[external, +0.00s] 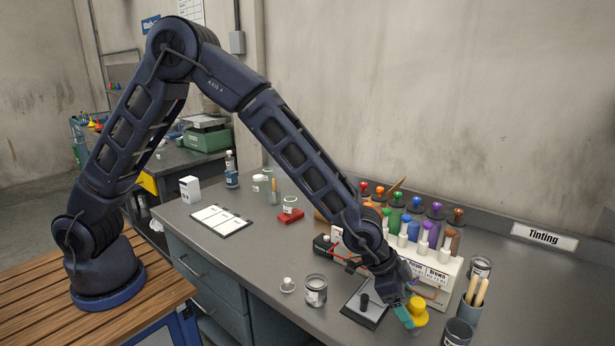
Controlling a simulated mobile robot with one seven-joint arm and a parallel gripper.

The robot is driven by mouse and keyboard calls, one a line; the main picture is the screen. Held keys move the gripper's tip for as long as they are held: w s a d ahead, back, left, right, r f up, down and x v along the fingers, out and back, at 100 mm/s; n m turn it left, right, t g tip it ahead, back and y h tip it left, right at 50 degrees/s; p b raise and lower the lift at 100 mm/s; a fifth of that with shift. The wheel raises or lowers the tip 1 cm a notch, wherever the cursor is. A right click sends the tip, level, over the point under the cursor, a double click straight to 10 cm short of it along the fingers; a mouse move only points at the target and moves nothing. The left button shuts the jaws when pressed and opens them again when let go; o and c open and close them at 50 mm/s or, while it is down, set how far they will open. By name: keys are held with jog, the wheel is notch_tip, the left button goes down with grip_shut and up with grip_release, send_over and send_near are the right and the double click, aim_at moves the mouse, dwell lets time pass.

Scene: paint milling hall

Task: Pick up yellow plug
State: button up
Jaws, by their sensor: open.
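The yellow plug (418,309) is at the front right of the grey bench, close to the white rack. It shows a rounded top and a wider lower part. My gripper (407,312) points down right beside it, on its left side. A teal fingertip shows against the plug's left edge. The jaws are open; the other finger is mostly hidden, and I cannot tell whether the plug is between the fingers or whether they touch it.
The white rack (440,268) with colored tubes stands behind my gripper. A dark pad (362,309) and an open can (316,290) lie to the left. A cup with brushes (468,311) and a dark can (457,333) stand to the right. The bench's middle left is freer, around a clipboard (216,221).

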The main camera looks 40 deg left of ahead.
aim_at(415, 313)
jog(key=shift+x, duration=2.4)
jog(key=shift+w+d+r, duration=0.1)
jog(key=shift+w, duration=0.05)
jog(key=shift+c, duration=0.5)
jog(key=c, duration=1)
